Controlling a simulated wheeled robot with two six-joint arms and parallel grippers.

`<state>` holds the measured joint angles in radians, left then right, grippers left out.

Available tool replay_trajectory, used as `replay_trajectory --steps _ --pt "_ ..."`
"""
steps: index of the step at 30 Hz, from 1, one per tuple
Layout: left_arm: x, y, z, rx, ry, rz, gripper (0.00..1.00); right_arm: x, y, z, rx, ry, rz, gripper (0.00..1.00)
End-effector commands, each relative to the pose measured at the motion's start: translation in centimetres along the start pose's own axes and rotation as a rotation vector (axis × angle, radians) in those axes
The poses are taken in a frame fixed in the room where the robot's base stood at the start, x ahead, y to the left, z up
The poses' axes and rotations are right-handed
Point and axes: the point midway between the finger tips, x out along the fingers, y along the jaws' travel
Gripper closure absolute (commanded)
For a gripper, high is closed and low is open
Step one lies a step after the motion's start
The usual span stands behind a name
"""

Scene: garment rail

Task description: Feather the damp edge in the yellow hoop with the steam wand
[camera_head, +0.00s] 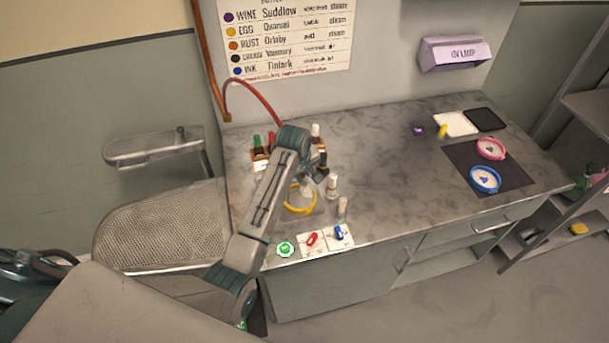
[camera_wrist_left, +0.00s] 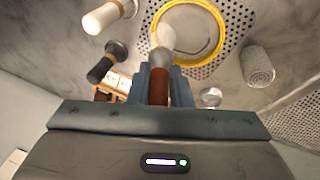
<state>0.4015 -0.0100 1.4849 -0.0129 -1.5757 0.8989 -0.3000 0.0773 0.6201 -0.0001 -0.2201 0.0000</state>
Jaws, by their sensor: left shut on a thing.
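The yellow hoop (camera_head: 288,206) lies near the front left of the counter, partly behind my left arm. In the left wrist view the hoop (camera_wrist_left: 219,45) rings pale cloth over a perforated plate. My left gripper (camera_head: 311,172) is low over the hoop. In the wrist view the gripper (camera_wrist_left: 159,78) is shut on a tool with a brown handle and a pale rounded head, apparently the steam wand (camera_wrist_left: 158,88). Its head overlaps the hoop's near left edge in that view; I cannot tell whether it touches the cloth. The damp edge is not clear. My right gripper is out of view.
Red and blue clips (camera_head: 339,233) lie in front. Pink (camera_head: 491,149) and blue (camera_head: 486,180) hoops lie on a dark mat at right. The middle counter is clear.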

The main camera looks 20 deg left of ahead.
Motion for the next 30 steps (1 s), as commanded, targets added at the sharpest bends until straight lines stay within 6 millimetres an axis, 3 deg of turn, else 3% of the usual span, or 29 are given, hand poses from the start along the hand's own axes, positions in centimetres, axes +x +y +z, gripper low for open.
replay_trajectory --steps 16,30 --pt "0.0 -1.4 -2.0 0.0 0.003 0.0 1.0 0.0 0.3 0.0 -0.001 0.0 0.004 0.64" --pt "-0.2 -2.7 -2.5 -0.001 0.004 0.001 1.0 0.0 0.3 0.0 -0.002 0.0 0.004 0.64"
